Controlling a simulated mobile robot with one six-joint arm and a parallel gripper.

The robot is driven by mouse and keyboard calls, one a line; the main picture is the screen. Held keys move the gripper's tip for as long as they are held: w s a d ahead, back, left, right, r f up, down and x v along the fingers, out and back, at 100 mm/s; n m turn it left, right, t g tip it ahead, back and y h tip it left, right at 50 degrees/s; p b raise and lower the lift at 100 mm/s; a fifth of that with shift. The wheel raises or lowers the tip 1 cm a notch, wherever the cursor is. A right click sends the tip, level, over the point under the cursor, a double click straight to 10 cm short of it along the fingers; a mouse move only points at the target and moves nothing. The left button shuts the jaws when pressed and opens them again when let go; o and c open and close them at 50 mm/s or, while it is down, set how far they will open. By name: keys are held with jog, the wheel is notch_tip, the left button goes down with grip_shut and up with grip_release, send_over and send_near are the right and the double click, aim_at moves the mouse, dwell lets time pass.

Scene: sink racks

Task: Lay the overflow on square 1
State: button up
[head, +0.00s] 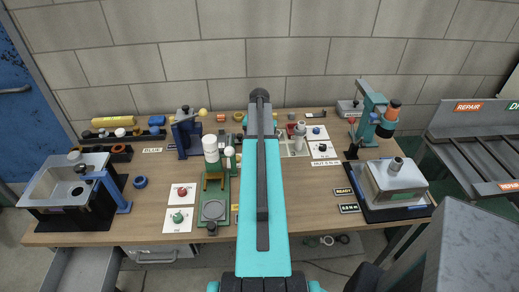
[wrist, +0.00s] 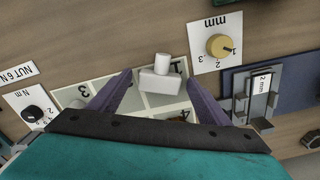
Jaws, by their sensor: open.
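A pale part, a block with a short round stub (wrist: 160,80), stands on a light board of numbered squares (wrist: 150,99). It may be the overflow; no label confirms this. My gripper (wrist: 159,77) is open, its two purple fingers on either side of the part, with gaps showing. I cannot tell the height between fingers and board. In the head view a grey-white upright part (head: 299,136) shows on the board, right of my arm.
A white dial card marked mm (wrist: 216,43) and a dark fixture (wrist: 257,96) lie right of the board. A N m dial card (wrist: 31,113) lies left. My arm hides the middle.

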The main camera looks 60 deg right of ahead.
notch_tip(320, 180, up, 12)
jog(key=b, duration=0.3)
jog(key=shift+b, duration=0.3)
dwell(0.4)
jog(key=shift+f, duration=0.15)
dwell(0.7)
